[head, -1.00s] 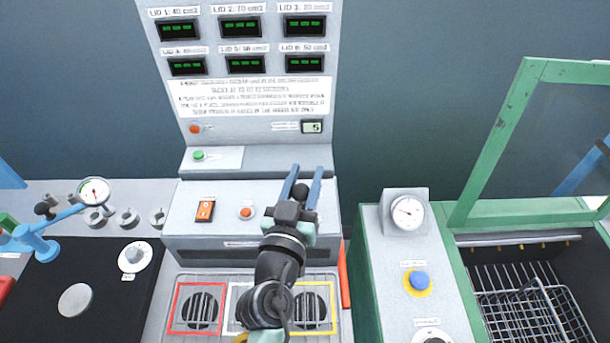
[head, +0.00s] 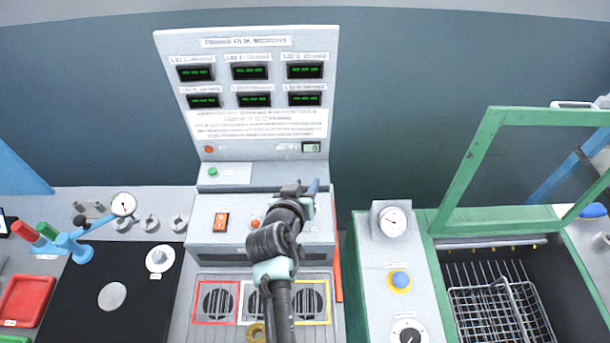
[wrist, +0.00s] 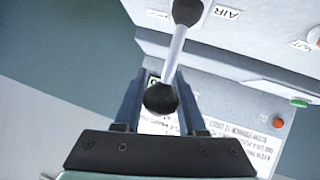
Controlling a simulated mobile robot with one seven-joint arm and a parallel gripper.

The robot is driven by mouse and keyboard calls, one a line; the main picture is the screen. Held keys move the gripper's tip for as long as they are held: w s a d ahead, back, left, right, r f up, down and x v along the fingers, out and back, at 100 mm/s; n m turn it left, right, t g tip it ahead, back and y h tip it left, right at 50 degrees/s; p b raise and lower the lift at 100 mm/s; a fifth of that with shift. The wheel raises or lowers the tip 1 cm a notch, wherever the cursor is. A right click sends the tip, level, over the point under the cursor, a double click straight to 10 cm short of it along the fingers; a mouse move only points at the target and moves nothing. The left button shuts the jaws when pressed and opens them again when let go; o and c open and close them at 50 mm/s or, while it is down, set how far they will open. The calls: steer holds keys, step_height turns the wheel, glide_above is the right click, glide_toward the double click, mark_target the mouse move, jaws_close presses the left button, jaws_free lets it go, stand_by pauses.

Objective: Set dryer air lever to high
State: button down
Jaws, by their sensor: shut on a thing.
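The air lever is a grey rod (wrist: 174,55) with a black ball knob (wrist: 161,98) at its free end and a dark round pivot (wrist: 187,11) on the dryer's pale housing. An AIR label (wrist: 228,14) is beside the pivot. My gripper (wrist: 160,103) has its two blue fingers on either side of the knob and is shut on it. In the head view my gripper (head: 306,188) is at the right part of the dryer front (head: 258,212). There my wrist and fingers hide the lever.
An orange switch (head: 221,221) and a red button (head: 255,224) are left of my gripper. The display panel (head: 250,105) rises behind. A grey cabinet with a gauge (head: 392,222) and a green-framed basin (head: 480,225) stand right.

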steer(key=shift+w+f+g+p, duration=0.4)
steer(key=shift+w+g+p, duration=0.2)
steer(key=shift+g, duration=0.5)
steer(key=shift+c, duration=2.4)
jaws_free()
steer(key=shift+s, duration=0.1)
steer(key=b+v, duration=0.1)
steer(key=v, duration=1.2)
steer(key=shift+d, duration=0.1)
